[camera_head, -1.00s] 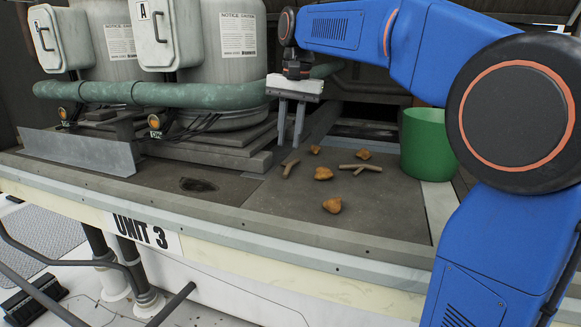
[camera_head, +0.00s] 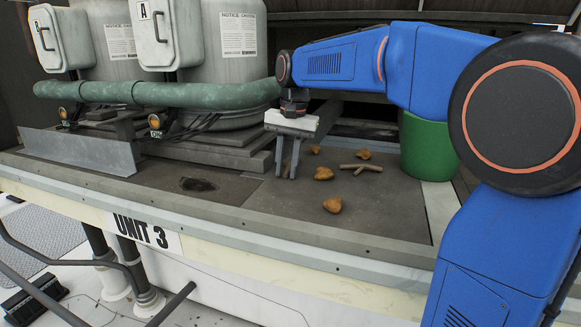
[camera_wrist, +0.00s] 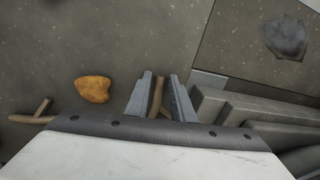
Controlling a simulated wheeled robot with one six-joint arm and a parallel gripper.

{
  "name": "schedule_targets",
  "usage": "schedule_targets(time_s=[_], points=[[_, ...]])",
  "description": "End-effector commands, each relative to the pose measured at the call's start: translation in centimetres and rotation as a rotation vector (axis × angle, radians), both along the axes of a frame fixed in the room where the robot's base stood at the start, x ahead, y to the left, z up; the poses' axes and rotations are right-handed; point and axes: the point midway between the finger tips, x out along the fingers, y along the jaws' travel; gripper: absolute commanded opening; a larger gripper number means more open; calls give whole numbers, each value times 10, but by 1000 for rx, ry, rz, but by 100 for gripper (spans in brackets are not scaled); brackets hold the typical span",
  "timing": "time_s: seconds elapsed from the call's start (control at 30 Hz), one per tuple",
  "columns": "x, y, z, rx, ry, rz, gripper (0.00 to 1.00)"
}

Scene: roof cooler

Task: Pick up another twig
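My gripper (camera_head: 287,173) is lowered at the deck, left of the leaves. In the wrist view its two fingers (camera_wrist: 161,97) stand apart on either side of a brown twig (camera_wrist: 157,96), with narrow gaps visible. In the head view the fingers largely hide this twig. Part of a twig also shows at the left edge of the wrist view (camera_wrist: 34,118).
Several orange-brown leaves lie on the deck, including one near the front (camera_head: 332,205) and one beside my gripper (camera_wrist: 95,88). Grey stepped slats (camera_wrist: 222,104) stand close to the right finger in the wrist view. A green pipe (camera_head: 150,93) and tanks stand behind left.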

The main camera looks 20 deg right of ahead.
Motion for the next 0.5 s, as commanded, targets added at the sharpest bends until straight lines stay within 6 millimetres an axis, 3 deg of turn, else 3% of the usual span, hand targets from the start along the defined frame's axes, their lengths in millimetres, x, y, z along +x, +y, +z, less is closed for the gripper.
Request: schedule_targets(time_s=[0.1,0.2,0.5], points=[[0,0,0,0,0,0,19],[0,0,0,0,0,0,0],[0,0,0,0,0,0,0]])
